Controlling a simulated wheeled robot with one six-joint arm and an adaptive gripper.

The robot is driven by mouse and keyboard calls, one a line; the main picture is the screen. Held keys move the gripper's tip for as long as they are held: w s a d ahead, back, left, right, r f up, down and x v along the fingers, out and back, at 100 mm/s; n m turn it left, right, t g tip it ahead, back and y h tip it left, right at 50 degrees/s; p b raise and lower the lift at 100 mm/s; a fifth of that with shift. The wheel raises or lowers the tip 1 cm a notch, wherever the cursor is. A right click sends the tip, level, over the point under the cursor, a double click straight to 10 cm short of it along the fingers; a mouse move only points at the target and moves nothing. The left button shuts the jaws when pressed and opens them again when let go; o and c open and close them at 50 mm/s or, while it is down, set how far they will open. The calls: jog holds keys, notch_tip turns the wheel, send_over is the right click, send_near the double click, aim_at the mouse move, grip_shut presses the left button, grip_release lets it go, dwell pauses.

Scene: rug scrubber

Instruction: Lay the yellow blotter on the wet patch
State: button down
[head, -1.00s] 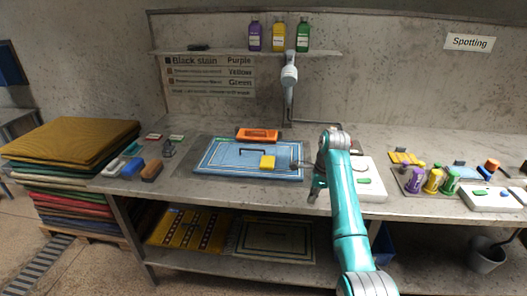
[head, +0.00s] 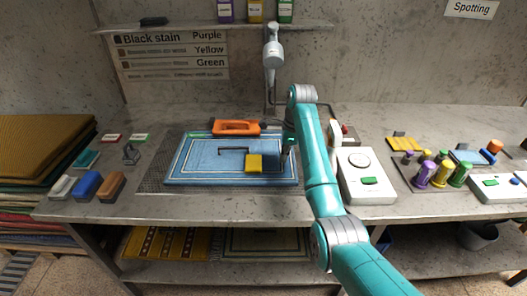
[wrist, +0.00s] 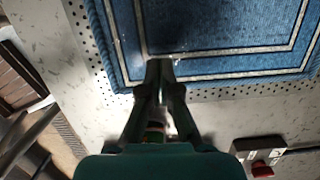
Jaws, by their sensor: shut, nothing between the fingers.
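A yellow square pad (head: 254,163), which looks like the blotter, lies on the blue rug (head: 200,170) near its right side. I cannot make out a wet patch; anything under the pad is hidden. My gripper (head: 287,158) is just right of the pad, over the rug's right edge, and appears apart from it. In the wrist view my gripper (wrist: 162,66) is shut and empty over the border of the blue rug (wrist: 215,28). The pad is outside the wrist view.
An orange-handled tool (head: 236,127) lies at the rug's back edge. A white box with a green button (head: 368,188) stands to the right. Several coloured bottles (head: 442,172) and another flat yellow piece (head: 409,143) are farther right. Brushes (head: 87,184) lie left.

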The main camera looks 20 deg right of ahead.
aim_at(251, 163)
jog(key=w+a, duration=0.1)
jog(key=a, duration=0.2)
jog(key=w+a, duration=0.1)
jog(key=a, duration=0.3)
jog(key=w+a, duration=0.2)
jog(key=a, duration=0.1)
jog(key=shift+a, duration=0.2)
jog(key=shift+a+f, duration=0.1)
jog(key=shift+f, duration=0.7)
jog(key=shift+f, duration=0.1)
